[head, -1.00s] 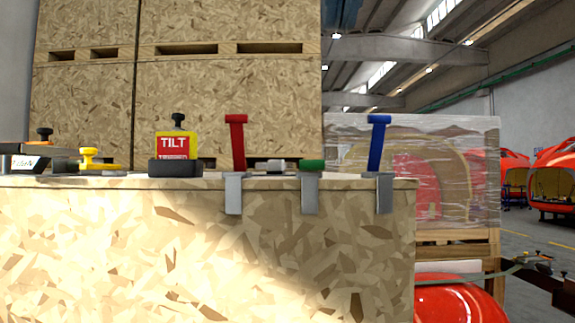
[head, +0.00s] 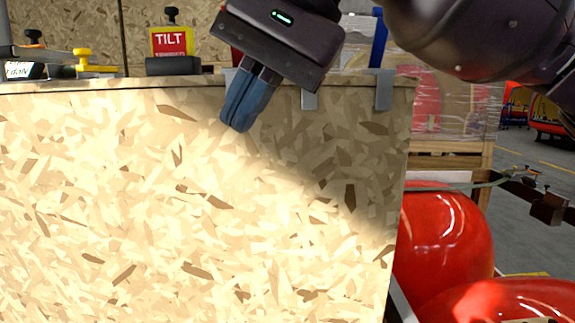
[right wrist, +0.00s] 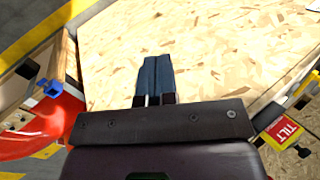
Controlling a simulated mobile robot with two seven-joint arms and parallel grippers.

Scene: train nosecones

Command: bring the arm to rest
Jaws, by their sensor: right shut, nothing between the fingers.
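My right gripper (head: 243,104) comes in from the upper right in the head view and points down and left. Its blue fingers are together with nothing between them, in front of the upper face of the chipboard crate (head: 180,230). In the right wrist view the shut fingers (right wrist: 154,75) show against the crate's chipboard (right wrist: 210,50). I cannot tell whether the fingertips touch the board. My left gripper is not in view.
A yellow and red tilt indicator (head: 171,40) and a yellow-handled tool (head: 90,62) stand along the crate's top edge. Metal hooks (head: 384,88) hang over that edge. Red nosecones (head: 440,240) lie to the right. A strap (head: 480,184) runs behind them.

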